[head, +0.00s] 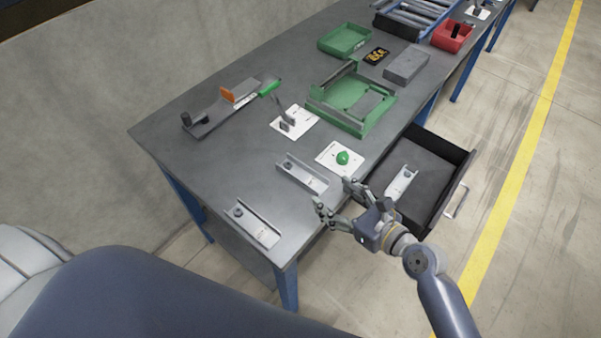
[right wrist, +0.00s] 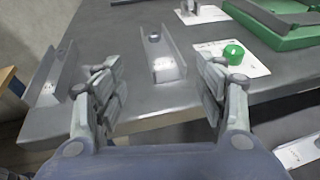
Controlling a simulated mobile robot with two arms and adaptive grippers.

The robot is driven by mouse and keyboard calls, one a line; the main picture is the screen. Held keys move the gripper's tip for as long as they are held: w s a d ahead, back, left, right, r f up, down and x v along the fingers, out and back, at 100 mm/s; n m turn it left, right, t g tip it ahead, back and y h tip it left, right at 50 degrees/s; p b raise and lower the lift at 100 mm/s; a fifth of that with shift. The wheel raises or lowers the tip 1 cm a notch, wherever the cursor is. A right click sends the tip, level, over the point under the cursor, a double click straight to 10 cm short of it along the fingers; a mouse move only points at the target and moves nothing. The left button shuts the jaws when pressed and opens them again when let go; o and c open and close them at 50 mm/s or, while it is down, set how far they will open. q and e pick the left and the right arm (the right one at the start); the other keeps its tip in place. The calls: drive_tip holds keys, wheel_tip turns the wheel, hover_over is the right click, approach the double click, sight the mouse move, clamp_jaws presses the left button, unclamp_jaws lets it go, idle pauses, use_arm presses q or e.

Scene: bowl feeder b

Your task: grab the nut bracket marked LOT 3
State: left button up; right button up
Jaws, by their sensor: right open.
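Three silver channel-shaped nut brackets are in the head view. One (head: 254,224) lies at the table's near corner, one (head: 303,174) lies farther along the front edge, and one (head: 401,184) lies in the open drawer. The lot markings are too small to read. My right gripper (head: 333,196) is open and empty by the table's front edge, close to the middle bracket. In the right wrist view the open fingers (right wrist: 158,82) frame that middle bracket (right wrist: 161,58) beyond them; the corner bracket (right wrist: 52,78) is left of them. My left gripper is not in view.
A green knob (head: 343,158) on a white plate sits right of the middle bracket. The black open drawer (head: 437,211) juts out beside my right gripper. A green fixture (head: 322,103) and a grey block (head: 406,64) stand farther back.

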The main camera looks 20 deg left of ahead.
sight(308, 182)
drive_tip(key=x, duration=0.4)
drive_tip(key=shift+w+a+f, duration=0.1)
drive_tip(key=shift+w+a, duration=0.1)
drive_tip(key=shift+a, duration=0.15)
drive_tip(key=shift+r+x, duration=0.15)
drive_tip(key=shift+x, duration=1.25)
drive_tip(key=shift+r+x, duration=0.1)
drive_tip(key=shift+x, duration=1.35)
drive_tip(key=c, duration=1.2)
